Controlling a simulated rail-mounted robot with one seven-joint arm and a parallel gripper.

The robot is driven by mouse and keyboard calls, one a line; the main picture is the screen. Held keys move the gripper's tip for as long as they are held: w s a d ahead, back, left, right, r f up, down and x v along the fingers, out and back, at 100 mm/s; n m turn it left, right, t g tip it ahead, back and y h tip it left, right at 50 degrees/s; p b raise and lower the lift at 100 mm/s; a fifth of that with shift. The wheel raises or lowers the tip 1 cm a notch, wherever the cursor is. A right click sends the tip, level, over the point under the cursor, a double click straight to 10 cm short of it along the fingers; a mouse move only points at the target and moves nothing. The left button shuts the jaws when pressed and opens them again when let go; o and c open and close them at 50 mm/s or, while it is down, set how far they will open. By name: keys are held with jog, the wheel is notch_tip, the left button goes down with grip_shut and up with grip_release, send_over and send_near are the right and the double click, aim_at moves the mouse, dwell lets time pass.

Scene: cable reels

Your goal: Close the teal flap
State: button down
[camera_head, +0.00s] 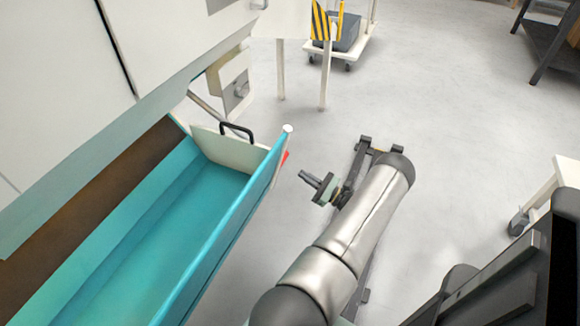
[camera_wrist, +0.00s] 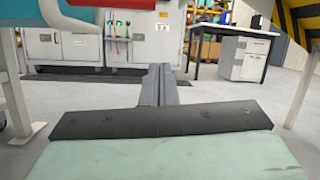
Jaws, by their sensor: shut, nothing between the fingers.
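The teal flap (camera_head: 218,238) is at the left of the head view, hanging open from the white machine. It looks like a long teal trough with a cream end plate (camera_head: 235,150), a black handle and a red mark near its outer corner. My gripper (camera_head: 304,175) is to the right of that corner, apart from it, with its fingers together and empty. In the wrist view the closed fingers (camera_wrist: 159,85) point ahead over the floor. A teal edge (camera_wrist: 30,12) with a red strip shows at the upper left, probably part of the flap.
The white machine body (camera_head: 60,80) stands behind the flap. A white wheeled table (camera_head: 565,175) is at the right.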

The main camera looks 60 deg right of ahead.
jog(key=b+x, duration=0.1)
jog(key=x, duration=0.9)
jog(key=shift+s+a+r, duration=0.2)
jog(key=shift+s+r, duration=1.25)
jog(key=shift+r, duration=0.1)
